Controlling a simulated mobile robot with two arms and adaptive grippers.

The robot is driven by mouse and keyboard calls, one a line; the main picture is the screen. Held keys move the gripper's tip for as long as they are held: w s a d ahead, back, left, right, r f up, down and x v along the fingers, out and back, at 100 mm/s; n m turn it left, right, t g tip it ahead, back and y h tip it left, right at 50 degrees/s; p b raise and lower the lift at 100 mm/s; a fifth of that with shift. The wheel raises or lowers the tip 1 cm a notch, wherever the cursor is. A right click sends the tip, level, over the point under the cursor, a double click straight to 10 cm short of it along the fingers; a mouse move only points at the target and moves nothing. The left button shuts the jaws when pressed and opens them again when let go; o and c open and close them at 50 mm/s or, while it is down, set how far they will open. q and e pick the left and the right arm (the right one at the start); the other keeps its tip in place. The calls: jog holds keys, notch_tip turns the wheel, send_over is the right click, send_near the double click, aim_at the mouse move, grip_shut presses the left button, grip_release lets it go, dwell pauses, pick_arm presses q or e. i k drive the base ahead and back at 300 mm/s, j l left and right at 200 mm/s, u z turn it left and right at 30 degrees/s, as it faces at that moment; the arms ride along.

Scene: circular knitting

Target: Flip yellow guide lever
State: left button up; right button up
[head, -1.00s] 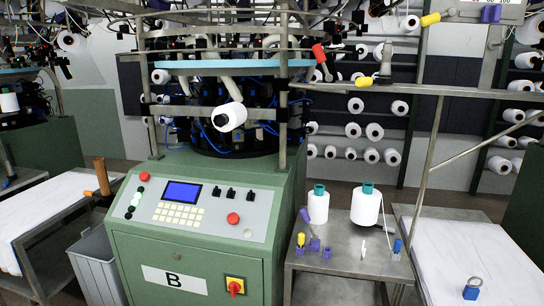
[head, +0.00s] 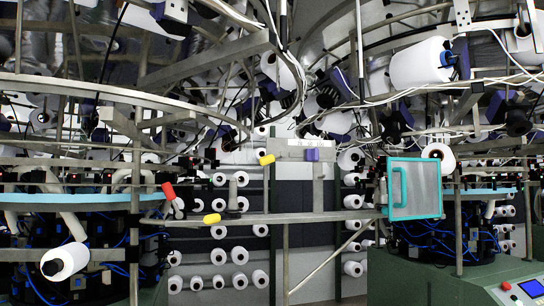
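Two yellow handles show in the head view, and I cannot tell for certain which is the guide lever. One yellow handle (head: 212,219) lies near level on the horizontal grey rail, left of a short grey upright post. The other yellow handle (head: 266,160) sticks out at the left end of a pale plate higher up. A red handle (head: 169,191) tilts up at the rail's left part, by the left machine. Neither of my grippers is in view, and nothing touches the handles.
The grey rail (head: 300,218) spans between two knitting machines. A teal-framed clear panel (head: 413,188) stands at its right end. A purple block (head: 312,154) sits on the pale plate. White yarn cones (head: 66,261) and overhead rings crowd the surroundings.

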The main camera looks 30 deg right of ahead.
aim_at(270, 159)
jog(key=i+l, duration=0.45)
jog(key=i+l+u, duration=0.1)
jog(key=i+l, duration=0.35)
jog(key=l, duration=0.25)
